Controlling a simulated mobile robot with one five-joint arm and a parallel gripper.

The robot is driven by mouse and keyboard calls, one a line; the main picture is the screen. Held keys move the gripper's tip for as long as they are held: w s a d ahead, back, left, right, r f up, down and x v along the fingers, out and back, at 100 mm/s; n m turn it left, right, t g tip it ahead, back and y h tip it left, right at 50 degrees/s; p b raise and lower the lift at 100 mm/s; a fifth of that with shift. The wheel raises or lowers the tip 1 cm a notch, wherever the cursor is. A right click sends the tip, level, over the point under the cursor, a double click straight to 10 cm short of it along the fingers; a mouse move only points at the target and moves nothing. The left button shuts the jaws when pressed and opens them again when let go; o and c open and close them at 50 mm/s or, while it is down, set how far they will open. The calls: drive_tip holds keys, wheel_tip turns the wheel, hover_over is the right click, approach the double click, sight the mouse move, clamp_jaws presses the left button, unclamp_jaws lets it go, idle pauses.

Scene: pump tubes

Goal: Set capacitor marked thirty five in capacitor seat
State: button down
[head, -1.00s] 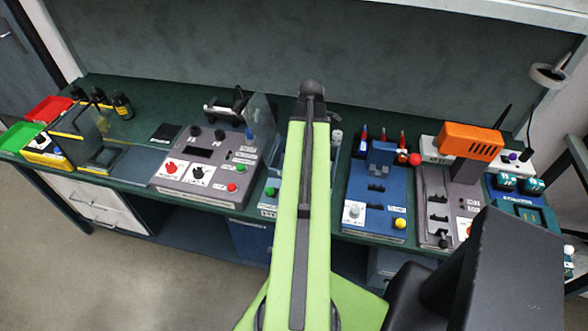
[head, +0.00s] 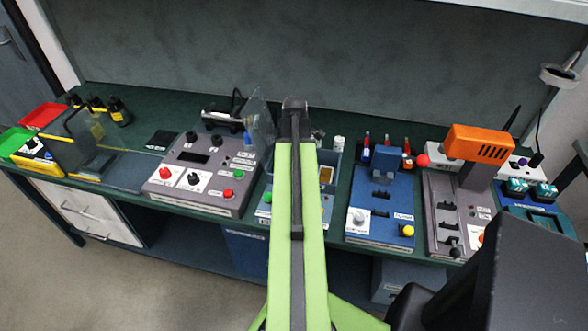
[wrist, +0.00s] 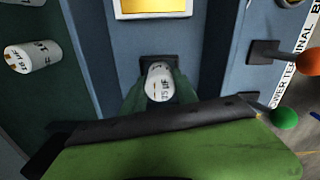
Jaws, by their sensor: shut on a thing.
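In the wrist view my gripper (wrist: 160,92) is shut on a small white capacitor (wrist: 159,84) with dark print on its end. The print appears upside down and may read 35 uF. The capacitor is right in front of a dark square seat (wrist: 158,62) on a blue-grey panel. I cannot tell whether it is inside the seat or just above it. A second white capacitor (wrist: 32,57) with print is apart at the left; its marking is hard to read. In the head view my own arm hides the gripper and the held capacitor.
A gold-coloured window (wrist: 153,8) is at the top of the wrist view. An orange knob (wrist: 307,62) and a green knob (wrist: 284,118) stick out at right. In the head view, a blue station (head: 380,205) stands right of my arm and a grey control box (head: 205,170) left.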

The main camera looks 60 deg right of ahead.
drive_tip(key=shift+f, duration=0.2)
drive_tip(key=c, duration=0.9)
unclamp_jaws()
drive_tip(key=shift+c, duration=0.2)
drive_tip(key=shift+r, duration=0.1)
wheel_tip(320, 180, up, 12)
drive_tip(key=p, duration=1.2)
drive_tip(key=shift+r, duration=0.1)
